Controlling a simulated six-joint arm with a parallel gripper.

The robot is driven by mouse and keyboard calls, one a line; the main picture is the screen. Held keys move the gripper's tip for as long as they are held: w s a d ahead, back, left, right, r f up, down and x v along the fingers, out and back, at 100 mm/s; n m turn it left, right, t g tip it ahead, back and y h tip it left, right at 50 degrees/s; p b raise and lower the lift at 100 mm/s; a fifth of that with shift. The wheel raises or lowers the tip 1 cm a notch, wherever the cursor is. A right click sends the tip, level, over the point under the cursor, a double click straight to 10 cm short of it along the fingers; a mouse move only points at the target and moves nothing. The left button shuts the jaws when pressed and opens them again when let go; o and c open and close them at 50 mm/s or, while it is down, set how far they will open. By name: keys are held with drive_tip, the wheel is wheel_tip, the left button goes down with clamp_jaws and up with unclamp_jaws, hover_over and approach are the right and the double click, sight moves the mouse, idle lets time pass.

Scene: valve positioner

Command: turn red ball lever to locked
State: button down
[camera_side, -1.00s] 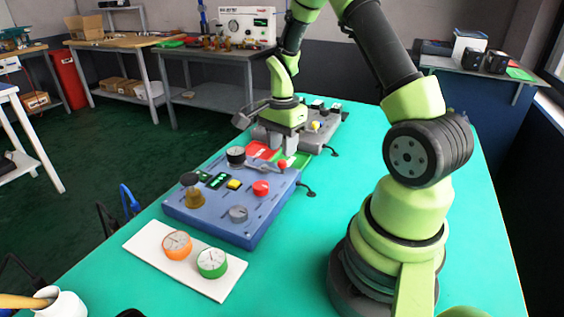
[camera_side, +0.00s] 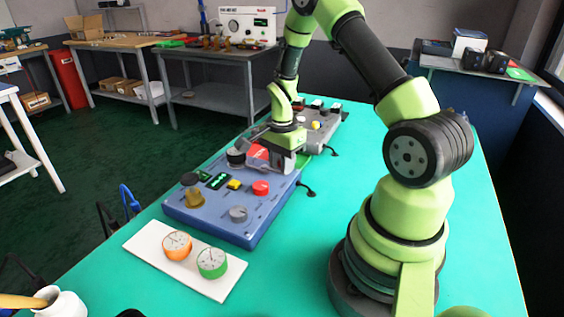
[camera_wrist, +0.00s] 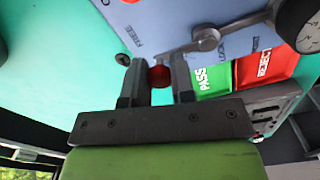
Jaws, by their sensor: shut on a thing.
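In the wrist view the red ball (camera_wrist: 160,76) of the lever sits between the two fingers of my gripper (camera_wrist: 158,66), which is shut on it. The grey lever arm (camera_wrist: 185,48) runs from the ball up and right to its round hub. The lever lies between the printed words FREE (camera_wrist: 146,34), on its left, and LOCKED (camera_wrist: 240,46), mostly visible on its right. In the side view my gripper (camera_side: 283,165) is low at the right rear corner of the blue panel (camera_side: 215,228) and hides the ball.
A white plate (camera_side: 150,248) with two gauges lies in front.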

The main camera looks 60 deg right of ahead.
drive_tip(key=shift+d, duration=0.1)
drive_tip(key=n, duration=0.1)
drive_tip(key=d+n, duration=0.1)
drive_tip(key=n, duration=0.1)
drive_tip(key=shift+w+d+n, duration=0.15)
drive_tip(key=shift+d+n, duration=0.1)
drive_tip(key=shift+n, duration=0.15)
drive_tip(key=n, duration=0.1)
drive_tip(key=d+n, duration=0.1)
drive_tip(key=n, duration=0.1)
drive_tip(key=shift+w+d+n, duration=0.15)
drive_tip(key=shift+w+n, duration=0.15)
drive_tip(key=shift+w, duration=0.05)
drive_tip(key=n, duration=0.1)
drive_tip(key=w+d+n, duration=0.1)
drive_tip(key=n, duration=0.1)
drive_tip(key=shift+n, duration=0.3)
drive_tip(key=shift+w+d+n, duration=0.15)
drive_tip(key=shift+w+n, duration=0.15)
drive_tip(key=shift+n, duration=0.45)
drive_tip(key=shift+w+d+n, duration=0.15)
drive_tip(key=shift+w+n, duration=0.15)
drive_tip(key=shift+n, duration=0.45)
drive_tip(key=c, duration=1.2)
unclamp_jaws()
drive_tip(key=shift+c, duration=0.2)
drive_tip(key=shift+r, duration=0.1)
